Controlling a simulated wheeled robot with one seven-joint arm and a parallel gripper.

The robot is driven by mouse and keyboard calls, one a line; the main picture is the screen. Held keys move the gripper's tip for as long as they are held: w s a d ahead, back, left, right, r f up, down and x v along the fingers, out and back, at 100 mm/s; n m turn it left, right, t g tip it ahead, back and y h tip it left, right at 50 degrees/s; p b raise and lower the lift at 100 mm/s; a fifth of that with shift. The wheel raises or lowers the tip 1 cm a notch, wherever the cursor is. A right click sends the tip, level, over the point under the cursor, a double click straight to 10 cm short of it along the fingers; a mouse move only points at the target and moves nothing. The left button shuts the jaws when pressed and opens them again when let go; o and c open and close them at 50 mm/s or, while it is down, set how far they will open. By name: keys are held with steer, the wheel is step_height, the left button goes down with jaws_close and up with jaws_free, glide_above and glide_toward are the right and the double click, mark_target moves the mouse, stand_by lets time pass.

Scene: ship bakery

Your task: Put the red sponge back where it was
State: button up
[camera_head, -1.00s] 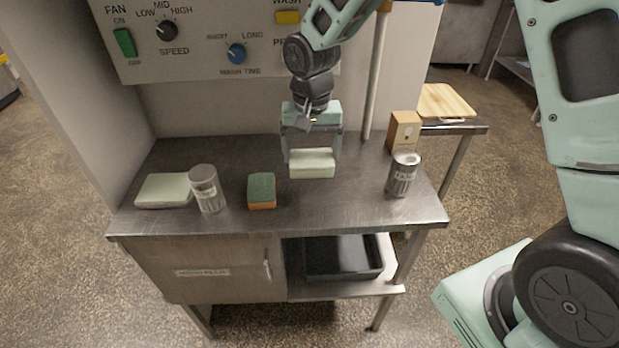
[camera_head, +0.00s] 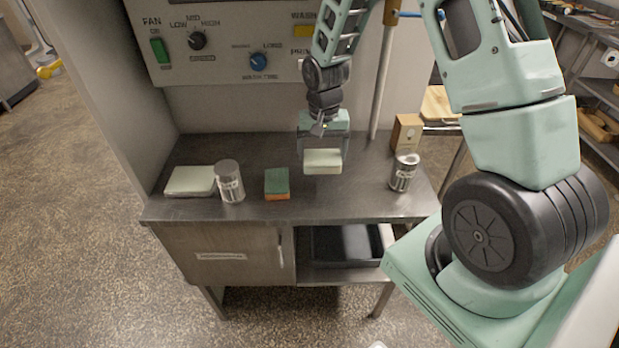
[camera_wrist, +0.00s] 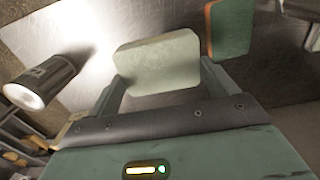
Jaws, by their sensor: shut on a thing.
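My gripper (camera_head: 323,152) is shut on a pale cream-green block (camera_head: 322,162), which it holds level above the right-middle of the steel table. In the wrist view the block (camera_wrist: 160,62) sits between both fingers (camera_wrist: 162,82). A sponge with a green top and orange lower layer (camera_head: 277,184) lies on the table to the left of the held block; it also shows at the top right of the wrist view (camera_wrist: 231,28). No plainly red sponge shows; the orange layer is the nearest to that colour.
On the steel table (camera_head: 330,204) stand a can (camera_head: 229,182) beside a pale slab (camera_head: 190,181) at left, and another can (camera_head: 404,173) and a cardboard box (camera_head: 406,132) at right. A control panel (camera_head: 220,45) rises behind. A black tray (camera_head: 345,246) sits on the lower shelf.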

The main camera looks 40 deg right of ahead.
steer(key=shift+f+p, duration=0.95)
steer(key=shift+f, duration=2.9)
steer(key=shift+f, duration=0.1)
steer(key=o, duration=0.7)
